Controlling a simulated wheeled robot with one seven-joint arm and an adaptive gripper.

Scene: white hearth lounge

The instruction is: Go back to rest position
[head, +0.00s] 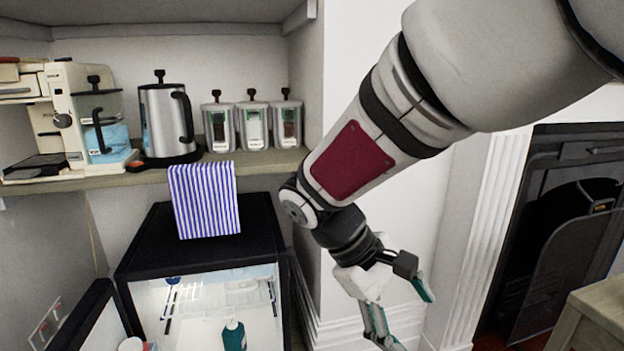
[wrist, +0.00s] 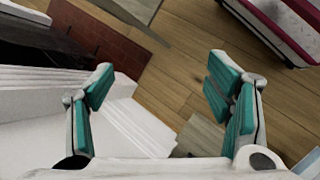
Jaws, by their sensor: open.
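My gripper (head: 402,315) hangs at the lower middle of the head view, in front of the white wall and to the right of the small open fridge. In the wrist view my gripper (wrist: 160,92) shows its two teal-padded fingers spread wide apart. Nothing is between them but a view down to the white moulding and the floor. My arm comes in from the upper right of the head view and is bent downward at the wrist.
The lit black fridge (head: 190,252) stands open at lower left, a teal bottle (head: 234,336) inside. A fireplace (head: 560,225) is right.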

